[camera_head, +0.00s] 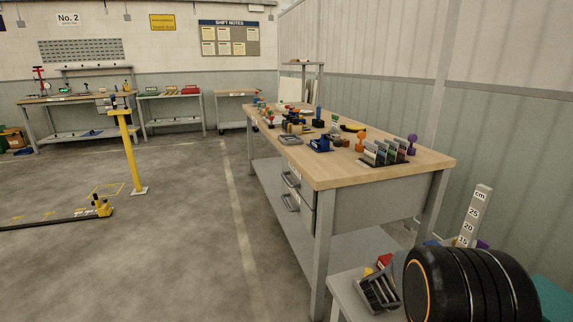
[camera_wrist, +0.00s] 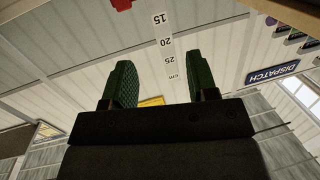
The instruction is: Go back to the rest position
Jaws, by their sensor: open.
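My gripper (camera_wrist: 160,82) shows in the wrist view with its two dark green ridged fingers spread apart. It is open, and nothing is held between the fingers. The wrist picture appears upside down. A white measuring post (camera_wrist: 163,45) marked in cm stands beyond the fingertips, apart from them as far as I can tell. The same post (camera_head: 473,217) stands upright at the right in the head view. A dark rounded part of my arm fills the lower right of the head view. My fingers are not seen there.
A wooden-topped workbench (camera_head: 330,165) carries several tools and coloured parts. A low grey stand (camera_head: 345,296) near my arm holds a dark slotted rack (camera_head: 379,293). A yellow post (camera_head: 131,155) stands at the left. Open floor (camera_head: 190,240) lies left of the workbench.

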